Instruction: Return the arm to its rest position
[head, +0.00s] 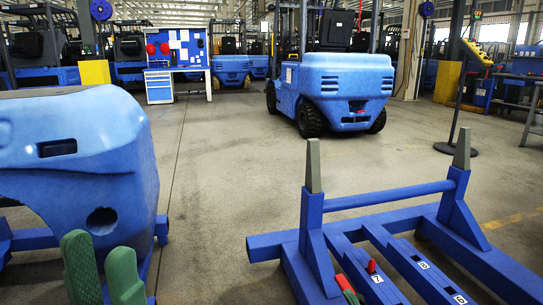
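My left gripper (100,262) shows at the bottom left as two green fingers pointing up, side by side. Only a narrow gap shows between their tips, and their lower parts are cut off by the picture edge. I cannot tell whether they are open or shut, and I see nothing between the tips. The fingers stand in front of the lower part of a large blue counterweight (75,150), and I cannot tell whether they touch it.
A blue fixture frame (390,198) with two grey-tipped uprights, small red parts and number labels stands at right. A blue forklift (340,85) stands behind. A blue workbench (177,65) is at the back. A yellow-topped stand (477,53) is at right. Floor between counterweight and frame is clear.

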